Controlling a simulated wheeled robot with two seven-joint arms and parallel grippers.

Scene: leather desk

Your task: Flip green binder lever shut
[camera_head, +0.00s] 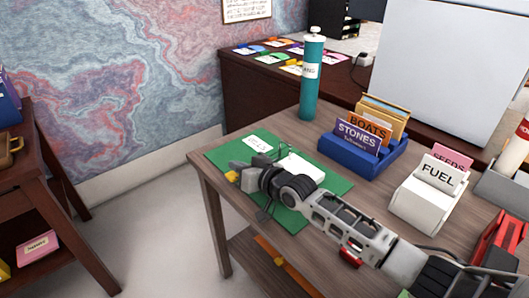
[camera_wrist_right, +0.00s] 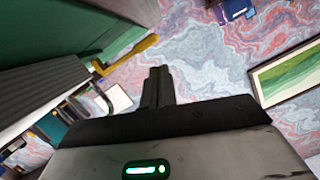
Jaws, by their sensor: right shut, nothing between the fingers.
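The green binder (camera_head: 325,180) lies open on the wooden desk in the head view. A white label (camera_head: 257,144) and white paper (camera_head: 303,168) show on it. My right arm crosses over the binder and hides its middle. My right gripper (camera_head: 238,168) is over the binder's left part. In the right wrist view my right gripper (camera_wrist_right: 157,86) is shut and empty. A yellow lever (camera_wrist_right: 130,54) stands out to the left of the fingertips, apart from them in the picture. It also shows as a small yellow bit in the head view (camera_head: 232,176). Green binder cover (camera_wrist_right: 90,28) fills the upper left there.
A teal cylinder (camera_head: 312,80) stands at the desk's back. A blue card holder (camera_head: 370,158) and a white box marked FUEL (camera_head: 428,203) stand right of the binder. A red object (camera_head: 497,240) is at the far right. The desk's left edge is close to the binder.

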